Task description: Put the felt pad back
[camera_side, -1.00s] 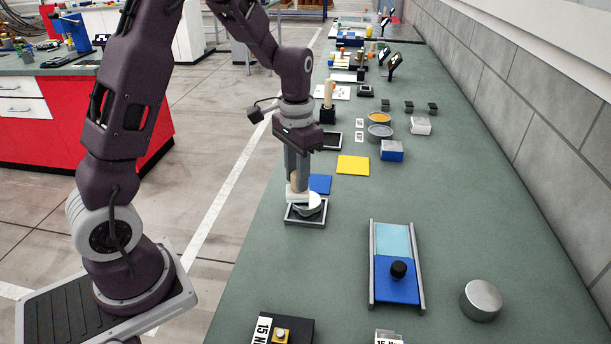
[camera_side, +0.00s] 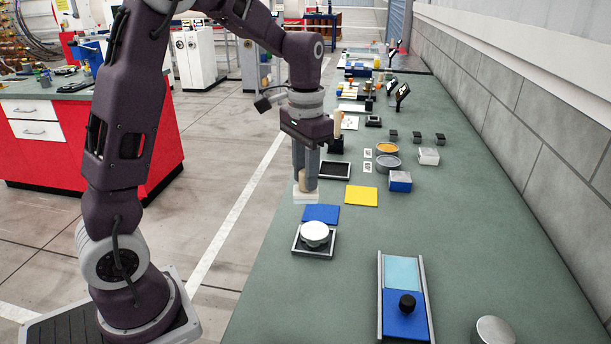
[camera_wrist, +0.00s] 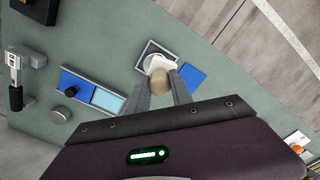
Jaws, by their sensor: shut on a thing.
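My gripper (camera_side: 305,180) is shut on the felt pad (camera_side: 305,194), a white block with a round wooden handle. It holds the pad upright beyond the blue sheet, near the bench's left edge; the exact height is hard to tell. In the wrist view the pad's handle (camera_wrist: 160,84) sits between the fingers (camera_wrist: 160,90), with white felt behind it. A pale round disc (camera_side: 315,233) stands in a dark-framed square tray (camera_side: 314,253) in front of the pad. Another framed tray with a dark, empty-looking inside (camera_side: 333,169) lies just behind my gripper.
A blue sheet (camera_side: 321,213) and a yellow sheet (camera_side: 361,196) lie flat nearby. A railed blue slider (camera_side: 405,320) with a black knob is at front right, beside a metal cylinder (camera_side: 494,331). Round tins and a blue-white box (camera_side: 400,181) stand to the right. The right bench is mostly clear.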

